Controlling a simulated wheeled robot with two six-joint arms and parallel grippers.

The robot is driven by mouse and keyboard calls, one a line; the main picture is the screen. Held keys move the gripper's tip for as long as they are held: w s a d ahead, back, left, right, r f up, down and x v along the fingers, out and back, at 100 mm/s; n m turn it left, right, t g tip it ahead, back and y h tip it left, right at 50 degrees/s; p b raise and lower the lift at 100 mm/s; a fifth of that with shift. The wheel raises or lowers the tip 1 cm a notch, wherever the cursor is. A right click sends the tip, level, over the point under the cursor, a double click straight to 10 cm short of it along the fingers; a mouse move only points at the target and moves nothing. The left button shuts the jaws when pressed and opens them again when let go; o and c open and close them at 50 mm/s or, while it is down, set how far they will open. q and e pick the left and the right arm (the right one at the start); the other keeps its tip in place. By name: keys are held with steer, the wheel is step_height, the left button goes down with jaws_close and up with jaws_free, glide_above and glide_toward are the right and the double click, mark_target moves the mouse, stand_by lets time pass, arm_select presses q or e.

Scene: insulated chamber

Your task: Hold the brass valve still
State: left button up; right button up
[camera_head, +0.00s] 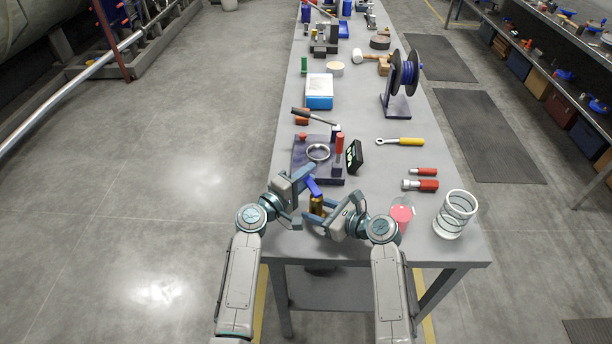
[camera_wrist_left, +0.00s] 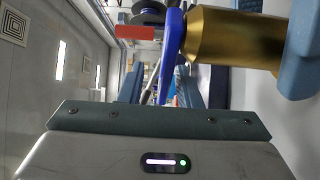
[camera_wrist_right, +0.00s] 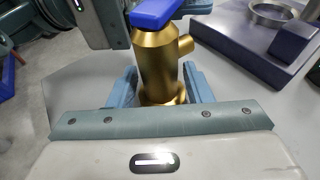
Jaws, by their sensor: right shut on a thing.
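The brass valve (camera_head: 317,206) stands upright on the near end of the grey bench, with a blue lever (camera_head: 313,187) on top. My right gripper (camera_head: 326,212) is shut on the valve's body. In the right wrist view the brass body (camera_wrist_right: 158,65) sits between the two fingers, its side outlet pointing right. My left gripper (camera_head: 303,192) is open at the lever. In the left wrist view the blue lever (camera_wrist_left: 172,50) passes between its fingers, closer to the right-hand one. Whether it touches is unclear.
A dark fixture plate (camera_head: 301,165) with a metal ring (camera_head: 318,152) lies just beyond the valve. Red-handled tools (camera_head: 421,185) and a yellow-handled wrench (camera_head: 401,142) lie nearby.

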arm_select(q)
steer(key=v, duration=1.2)
steer(key=shift+s, duration=0.1)
steer(key=w+m+g+h, duration=0.1)
steer(key=w+d+f+m+g+h, duration=0.1)
steer(key=w+g, duration=0.1)
steer(key=w+f+m+g+h, duration=0.1)
steer(key=m+g, duration=0.1)
steer(key=shift+w+d+f+h, duration=0.2)
steer(key=shift+w+h, duration=0.1)
steer(key=shift+w, duration=0.05)
steer(key=w+a+m+g+h, duration=0.1)
steer(key=g, duration=0.1)
steer(key=w+a+r+m+g+h, duration=0.1)
steer(key=m+g, duration=0.1)
steer(key=w+a+r+m+g, duration=0.1)
steer(key=g, duration=0.1)
steer(key=shift+w+a+m+g+h, duration=0.25)
steer(key=shift+a+m+g+h, duration=0.1)
steer(key=shift+m+g+h, duration=0.05)
steer(key=d, duration=0.4)
steer(key=w+d, duration=0.1)
steer(key=d, duration=0.6)
steer(key=shift+w+d+r, duration=0.1)
steer(key=shift+w+d, duration=0.05)
steer(key=shift+d, duration=0.25)
jaws_close()
